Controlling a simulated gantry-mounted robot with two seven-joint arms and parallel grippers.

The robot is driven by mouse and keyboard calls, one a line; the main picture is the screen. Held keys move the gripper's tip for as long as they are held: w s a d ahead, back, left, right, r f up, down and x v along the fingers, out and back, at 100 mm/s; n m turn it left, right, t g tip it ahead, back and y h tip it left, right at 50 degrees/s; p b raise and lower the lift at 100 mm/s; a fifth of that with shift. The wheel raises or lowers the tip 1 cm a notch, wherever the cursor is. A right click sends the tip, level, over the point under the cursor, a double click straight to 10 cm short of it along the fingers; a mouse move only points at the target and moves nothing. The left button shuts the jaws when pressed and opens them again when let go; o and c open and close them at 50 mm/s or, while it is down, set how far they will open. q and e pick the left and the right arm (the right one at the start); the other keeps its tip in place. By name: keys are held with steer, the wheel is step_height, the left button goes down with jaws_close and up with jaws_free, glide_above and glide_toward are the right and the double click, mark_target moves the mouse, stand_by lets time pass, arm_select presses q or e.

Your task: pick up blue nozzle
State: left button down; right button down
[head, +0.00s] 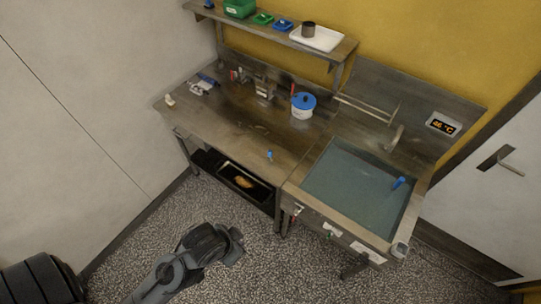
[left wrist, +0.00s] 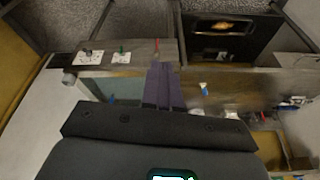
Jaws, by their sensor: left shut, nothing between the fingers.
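A small blue nozzle (head: 269,155) with a paler lower part stands on the steel worktop (head: 215,118), near its front edge and left of the sink. It also shows in the left wrist view (left wrist: 203,86), to the right of my fingers. My left gripper (left wrist: 160,68) is shut and empty, its two dark fingers side by side. In the head view my left arm is above the floor in front of the bench, apart from the nozzle. My right gripper is not in view.
A sink (head: 350,190) of grey-blue liquid holds an upright blue object (head: 398,182). A white pot with a blue lid (head: 303,104) stands at the worktop's back. A shelf (head: 270,30) overhangs the rear. The worktop around the nozzle is mostly clear.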

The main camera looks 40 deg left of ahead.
arm_select(q)
steer(key=c, duration=1.8)
jaws_free()
steer(key=shift+c, duration=0.2)
steer(key=o, duration=1.1)
steer(key=shift+c, duration=0.2)
